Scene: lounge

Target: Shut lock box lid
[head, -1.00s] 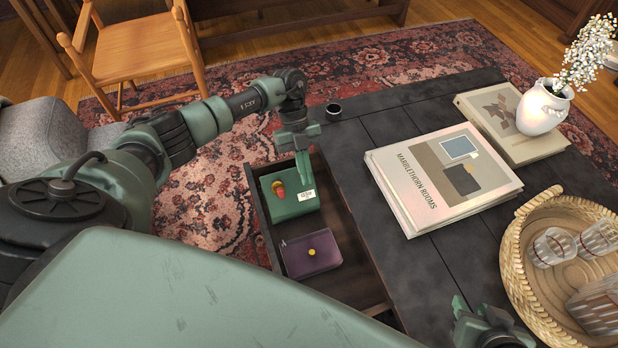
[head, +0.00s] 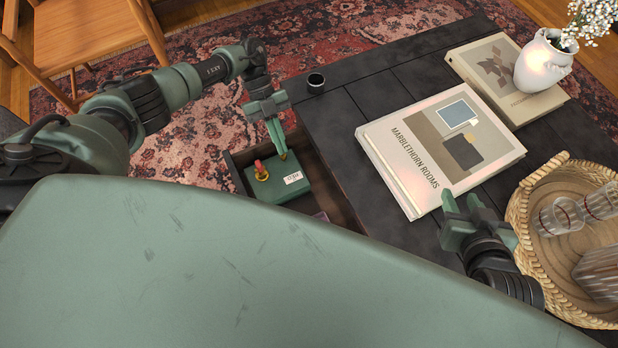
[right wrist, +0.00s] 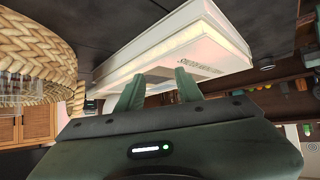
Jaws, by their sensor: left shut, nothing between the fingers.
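The green lock box (head: 283,190) with a white label sits in the open drawer (head: 316,203) of the dark table. A red and yellow knob (head: 261,171) stands on its top, and its lid looks down, though I cannot tell if it is fully shut. My left gripper (head: 281,152) is shut and empty, its tips pointing down at the box's far edge; I cannot tell if they touch it. My right gripper (head: 463,210) is open and empty above the table, beside the book. Its spread fingers show in the right wrist view (right wrist: 160,88).
The large book (head: 410,182) lies on the dark table (head: 350,108). A second book (head: 545,106) bears a white vase (head: 543,65). A woven tray (head: 520,205) with glasses stands at right. A small dark cup (head: 316,83) is near the far left corner. My body hides the near drawer.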

